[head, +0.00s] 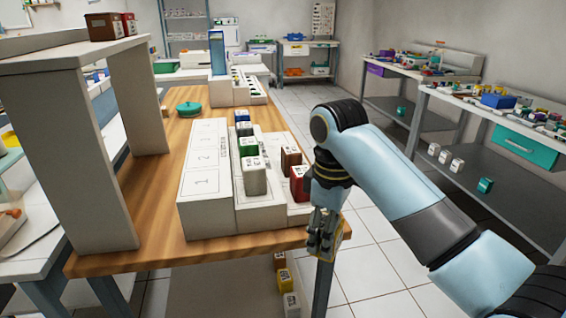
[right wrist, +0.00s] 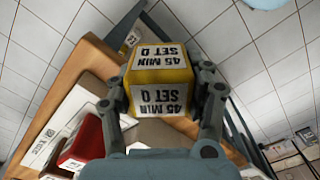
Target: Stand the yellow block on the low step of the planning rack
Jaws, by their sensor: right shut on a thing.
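A yellow block (right wrist: 160,65) labelled "45 MIN SET Q" is between the fingers of my right gripper (right wrist: 165,100) in the right wrist view. In the head view this gripper (head: 325,235) hangs at the table's near right corner, to the right of the planning rack. The white stepped planning rack (head: 205,185) stands on the wooden table. Its right-hand, lowest step (head: 298,212) holds a red block (head: 299,184) and a brown block (head: 290,158). The middle step holds a white block (head: 254,178), a green block (head: 248,146) and blue ones. My left gripper is out of view.
A teal lidded dish (head: 188,108) lies behind the rack. Below the table edge, several blocks (head: 284,279) sit low down.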

